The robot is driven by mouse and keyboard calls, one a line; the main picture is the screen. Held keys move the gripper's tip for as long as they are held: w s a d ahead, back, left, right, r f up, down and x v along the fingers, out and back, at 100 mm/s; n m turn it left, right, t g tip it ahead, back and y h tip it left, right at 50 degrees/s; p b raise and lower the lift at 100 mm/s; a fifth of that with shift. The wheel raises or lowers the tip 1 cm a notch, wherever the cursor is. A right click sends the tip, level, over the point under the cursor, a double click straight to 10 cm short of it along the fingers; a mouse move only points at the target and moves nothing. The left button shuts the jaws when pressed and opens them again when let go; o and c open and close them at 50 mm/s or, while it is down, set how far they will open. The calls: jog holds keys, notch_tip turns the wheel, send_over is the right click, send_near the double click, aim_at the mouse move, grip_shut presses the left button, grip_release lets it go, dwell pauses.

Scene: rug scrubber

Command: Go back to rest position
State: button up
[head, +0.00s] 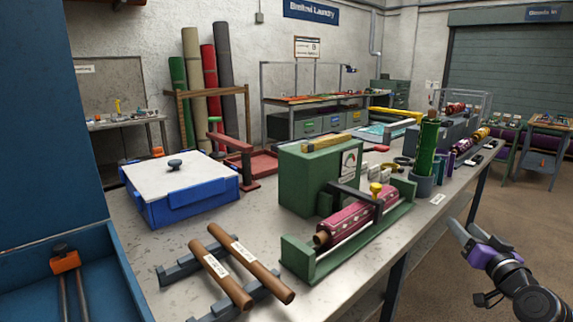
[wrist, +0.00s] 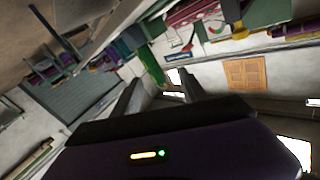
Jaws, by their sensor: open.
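My gripper (head: 468,236) is at the lower right of the head view, beside the right edge of the workbench (head: 355,272) and over the floor. Its two grey fingers are apart and nothing shows between them. In the wrist view the fingers of my gripper (wrist: 160,97) also stand apart, with a tilted view of the room beyond. My gripper touches nothing that I can see.
On the bench are a green machine with a pink patterned roll (head: 350,218), a blue box with a white lid (head: 180,185), two brown rods (head: 235,265) and a green roll in a holder (head: 429,148). A blue cabinet (head: 40,120) stands at the left.

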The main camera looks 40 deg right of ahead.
jog(key=s+a+f+n+t+p, duration=0.1)
jog(key=a+f+p, duration=0.15)
jog(key=a, duration=1.25)
jog(key=s+a+f+n+p, duration=0.1)
jog(key=a+f, duration=0.3)
jog(key=a, duration=1)
jog(key=s+a+n+y+p, duration=0.1)
jog(key=s+a+n+y, duration=0.3)
jog(key=s+a, duration=0.4)
jog(key=s+a+n+y+p, duration=0.2)
jog(key=s+a+n+y, duration=0.3)
jog(key=a, duration=1)
jog(key=s+y, duration=0.2)
jog(key=shift+s+a+r, duration=0.15)
jog(key=shift+s+r, duration=0.15)
jog(key=shift+s, duration=0.05)
